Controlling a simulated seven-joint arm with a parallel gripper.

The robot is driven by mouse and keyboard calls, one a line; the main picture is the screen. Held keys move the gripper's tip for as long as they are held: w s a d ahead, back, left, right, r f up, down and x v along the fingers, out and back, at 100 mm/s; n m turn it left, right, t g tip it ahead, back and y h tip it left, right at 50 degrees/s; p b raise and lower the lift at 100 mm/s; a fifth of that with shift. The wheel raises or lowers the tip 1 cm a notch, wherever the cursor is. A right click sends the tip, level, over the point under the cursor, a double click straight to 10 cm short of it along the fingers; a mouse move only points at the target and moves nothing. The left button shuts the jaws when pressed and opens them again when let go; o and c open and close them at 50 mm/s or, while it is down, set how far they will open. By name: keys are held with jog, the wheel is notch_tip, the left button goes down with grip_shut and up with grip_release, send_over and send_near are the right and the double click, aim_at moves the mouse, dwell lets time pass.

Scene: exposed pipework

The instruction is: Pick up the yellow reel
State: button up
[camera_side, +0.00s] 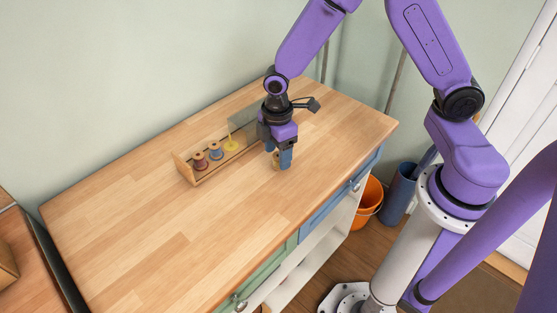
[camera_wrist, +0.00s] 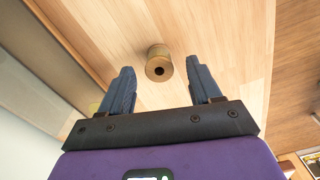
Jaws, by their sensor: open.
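A small yellow-brown reel (camera_wrist: 158,64) with a dark hole in its end shows in the wrist view, between and slightly beyond my fingertips. In the side view the yellow reel (camera_side: 276,160) is partly hidden by my fingers, on or close to the tabletop, right of the rack. My gripper (camera_side: 278,157) points down over it with its fingers apart. In the wrist view my gripper (camera_wrist: 160,68) is open, one finger on each side of the reel, with no clear contact.
A wooden rack (camera_side: 211,172) with a clear panel holds a red reel (camera_side: 200,161), a blue reel (camera_side: 215,150) and a yellow peg with a round base (camera_side: 231,144). It stands left of my gripper. The wooden tabletop (camera_side: 150,225) is clear at the front left.

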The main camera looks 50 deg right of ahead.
jog(key=shift+f, duration=1.2)
jog(key=c, duration=1.1)
jog(key=shift+r, duration=0.1)
